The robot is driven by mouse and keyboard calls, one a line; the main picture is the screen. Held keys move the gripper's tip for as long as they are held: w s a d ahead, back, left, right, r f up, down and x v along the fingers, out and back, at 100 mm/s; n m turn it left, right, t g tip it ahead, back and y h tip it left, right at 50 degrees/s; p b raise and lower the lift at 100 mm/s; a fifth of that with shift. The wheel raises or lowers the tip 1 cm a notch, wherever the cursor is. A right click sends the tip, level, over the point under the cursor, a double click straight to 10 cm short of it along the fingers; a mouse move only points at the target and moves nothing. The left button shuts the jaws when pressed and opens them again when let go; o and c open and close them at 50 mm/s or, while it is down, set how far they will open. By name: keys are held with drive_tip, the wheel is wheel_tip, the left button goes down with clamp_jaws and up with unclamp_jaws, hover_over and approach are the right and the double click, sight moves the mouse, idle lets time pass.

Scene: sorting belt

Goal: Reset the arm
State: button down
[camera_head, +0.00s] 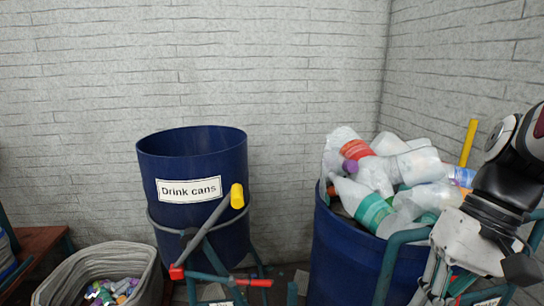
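My gripper (470,250) hangs at the right edge, its dark and silver body pointing down. It is in front of the right-hand blue barrel (345,255) and covers part of it. The lower ends of its fingers are hard to make out against the frame behind. I cannot tell whether they are apart or together, and I see nothing clearly held.
The right barrel is heaped with plastic bottles (375,210). A blue barrel labelled "Drink cans" (160,225) stands left of centre. A grey bin (62,285) holding small colourful items is at lower left. Teal frames (390,262) and a yellow-ended lever (237,196) stand near the barrels.

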drive_tip(key=s+a+n+t+h, duration=0.25)
drive_tip(key=s+a+h, duration=0.2)
drive_tip(key=s, duration=0.55)
wheel_tip(320, 180, up, 16)
drive_tip(key=d+t+p, duration=0.1)
drive_tip(key=t+p, duration=0.2)
drive_tip(key=p, duration=1)
drive_tip(key=shift+w+d+p, duration=0.15)
drive_tip(key=shift+w+p, duration=0.05)
drive_tip(key=shift+p, duration=0.1)
